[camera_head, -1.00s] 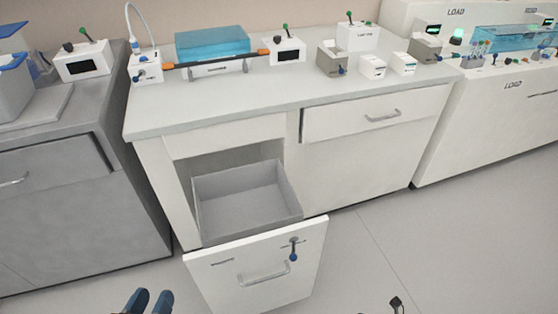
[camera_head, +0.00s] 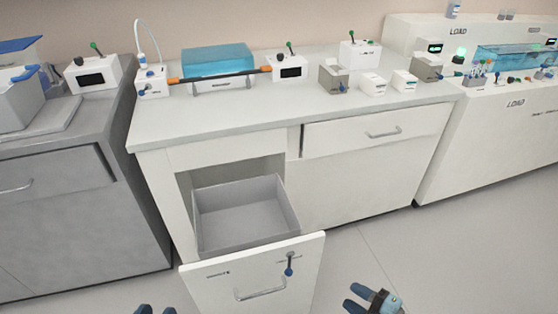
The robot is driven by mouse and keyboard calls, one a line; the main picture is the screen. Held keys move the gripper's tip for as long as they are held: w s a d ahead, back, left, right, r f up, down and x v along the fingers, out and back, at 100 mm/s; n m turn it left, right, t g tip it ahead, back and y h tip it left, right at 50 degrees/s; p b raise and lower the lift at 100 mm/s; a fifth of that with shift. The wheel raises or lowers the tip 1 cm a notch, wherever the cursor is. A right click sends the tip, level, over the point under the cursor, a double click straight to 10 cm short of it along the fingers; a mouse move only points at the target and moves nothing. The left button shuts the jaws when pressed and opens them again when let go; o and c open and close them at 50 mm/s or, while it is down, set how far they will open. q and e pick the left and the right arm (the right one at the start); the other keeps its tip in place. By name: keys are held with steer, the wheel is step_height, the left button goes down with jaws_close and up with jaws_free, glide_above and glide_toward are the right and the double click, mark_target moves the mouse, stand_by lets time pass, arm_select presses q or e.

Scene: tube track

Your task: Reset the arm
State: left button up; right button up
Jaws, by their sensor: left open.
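My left gripper (camera_head: 155,310) shows only as two dark blue fingertips at the bottom edge, apart and with nothing seen between them. My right gripper (camera_head: 352,297) is at the bottom, right of the drawer front. Its two blue-grey fingers point left with a gap between them and hold nothing visible. Most of both arms is out of view. Both grippers are apart from the open drawer (camera_head: 205,218), which looks empty.
The white bench (camera_head: 260,117) carries a blue-topped device (camera_head: 216,62), a rod with orange ends, and small boxes. The drawer juts out toward me. A grey cabinet (camera_head: 60,210) stands left and a LOAD station (camera_head: 500,130) right. Floor (camera_head: 440,255) is clear at right.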

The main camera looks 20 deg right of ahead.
steer(key=a+r+m+h, duration=0.3)
steer(key=a+r+m, duration=0.9)
steer(key=r+m, duration=0.25)
arm_select(q)
steer(key=s+a+r+g+y+p, duration=0.1)
steer(key=r+p, duration=0.5)
steer(key=p, duration=1)
steer(key=s+a+r+g+y+p, duration=0.2)
steer(key=r+p, duration=0.4)
steer(key=p, duration=1.1)
steer(key=shift+s+a+r+g, duration=0.3)
steer(key=shift+s+a, duration=0.15)
steer(key=shift+a, duration=0.65)
arm_select(e)
steer(key=s+d+r+g+h, duration=0.1)
steer(key=d+r, duration=0.1)
steer(key=r, duration=0.4)
steer(key=s+d+r+g+h, duration=0.1)
steer(key=s+d+r+g, duration=0.1)
steer(key=r, duration=0.5)
steer(key=shift+s+d+h, duration=0.25)
steer(key=shift+d+h, duration=0.15)
steer(key=shift+d, duration=0.1)
arm_select(q)
steer(key=shift+f, duration=0.1)
